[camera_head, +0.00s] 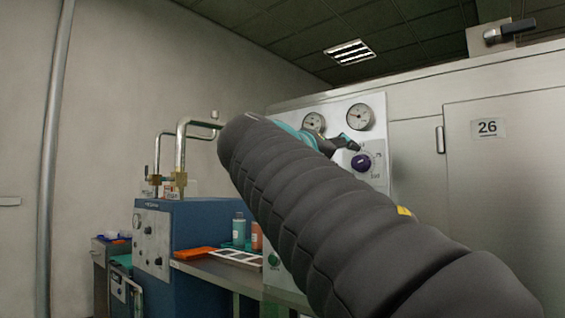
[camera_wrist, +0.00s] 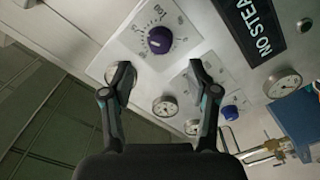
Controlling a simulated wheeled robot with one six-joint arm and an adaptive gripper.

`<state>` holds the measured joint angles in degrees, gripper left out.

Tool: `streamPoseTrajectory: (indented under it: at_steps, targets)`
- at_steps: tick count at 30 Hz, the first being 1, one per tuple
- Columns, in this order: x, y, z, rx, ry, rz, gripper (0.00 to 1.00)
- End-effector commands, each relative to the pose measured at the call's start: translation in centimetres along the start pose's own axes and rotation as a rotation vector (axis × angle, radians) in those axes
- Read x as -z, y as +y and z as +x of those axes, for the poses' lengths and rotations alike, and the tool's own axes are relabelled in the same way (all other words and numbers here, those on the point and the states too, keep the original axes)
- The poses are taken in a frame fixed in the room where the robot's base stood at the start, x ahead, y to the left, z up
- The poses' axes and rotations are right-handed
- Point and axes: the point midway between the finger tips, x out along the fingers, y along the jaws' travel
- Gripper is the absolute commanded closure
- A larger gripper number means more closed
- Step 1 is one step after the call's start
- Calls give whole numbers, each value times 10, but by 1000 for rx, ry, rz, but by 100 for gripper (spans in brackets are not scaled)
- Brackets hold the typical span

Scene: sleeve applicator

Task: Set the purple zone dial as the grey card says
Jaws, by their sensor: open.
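The purple zone dial (camera_head: 361,162) is on the pale panel of the steel cabinet, with scale marks around it. In the wrist view a purple dial (camera_wrist: 160,40) sits on a white scale plate, beyond and between my fingertips. My gripper (camera_wrist: 160,76) is open and empty, and its two fingers point toward the panel. In the head view my gripper (camera_head: 350,143) is just above and left of the dial, apart from it as far as I can tell. I cannot make out a grey card in either view.
A second, bluer knob (camera_wrist: 230,112) sits on the panel. Gauges (camera_head: 360,117) are above the dial. A black "NO STEAM" sign (camera_wrist: 250,25) is nearby. A blue machine (camera_head: 190,235) with pipes and a table with bottles (camera_head: 239,230) stand left. My arm hides much of the panel.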

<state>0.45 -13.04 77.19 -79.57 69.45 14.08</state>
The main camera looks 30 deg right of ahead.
Motion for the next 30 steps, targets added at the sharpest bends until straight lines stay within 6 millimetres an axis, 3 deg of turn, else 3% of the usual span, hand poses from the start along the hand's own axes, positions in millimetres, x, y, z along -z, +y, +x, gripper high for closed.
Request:
streamPoseTrajectory:
  at_steps: [9, 15, 28, 30]
  targets:
    - [0, 1, 45, -2, -4, -1, 40]
    - [0, 1, 66, -1, -2, 0, 40]
    - [0, 0, 74, 1, 0, 0, 40]
    - [0, 0, 73, 1, 0, 0, 55]
